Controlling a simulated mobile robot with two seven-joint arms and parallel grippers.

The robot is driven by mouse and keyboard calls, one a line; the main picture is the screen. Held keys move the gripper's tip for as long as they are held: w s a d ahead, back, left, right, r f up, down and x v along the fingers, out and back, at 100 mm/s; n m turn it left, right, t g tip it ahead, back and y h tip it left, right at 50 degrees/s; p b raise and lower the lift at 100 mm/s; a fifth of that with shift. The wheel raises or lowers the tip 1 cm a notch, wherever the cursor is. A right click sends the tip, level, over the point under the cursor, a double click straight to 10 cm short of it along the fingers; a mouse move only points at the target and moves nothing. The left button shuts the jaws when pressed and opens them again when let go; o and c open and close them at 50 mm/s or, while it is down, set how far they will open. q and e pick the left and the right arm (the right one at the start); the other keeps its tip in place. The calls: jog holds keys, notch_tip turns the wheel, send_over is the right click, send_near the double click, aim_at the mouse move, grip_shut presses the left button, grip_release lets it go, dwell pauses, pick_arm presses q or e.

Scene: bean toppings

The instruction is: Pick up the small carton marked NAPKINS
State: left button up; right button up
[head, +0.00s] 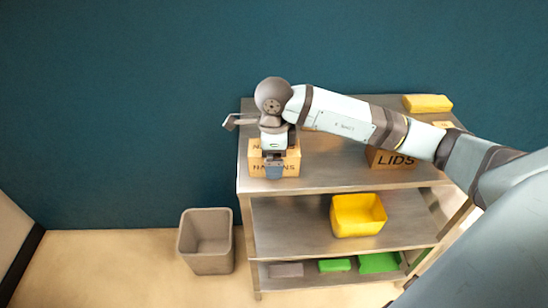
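The small carton marked NAPKINS (291,167) is tan cardboard and stands on the left end of the steel cart's top shelf (325,165). Its lettering shows on the top and front, partly covered by my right gripper. My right gripper (274,168) points down at the carton, with a finger in front of its front face. The far finger is hidden, so I cannot tell whether the gripper is closed on the carton. The carton appears to rest on the shelf. My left gripper is not in view.
A carton marked LIDS (396,161) stands under my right arm. A yellow item (427,103) lies at the back right. A yellow bin (357,215) is on the middle shelf; green items (379,263) lie below. A grey bin (206,242) stands on the floor left.

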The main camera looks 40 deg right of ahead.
jog(key=c, duration=1.1)
jog(key=shift+r, duration=0.1)
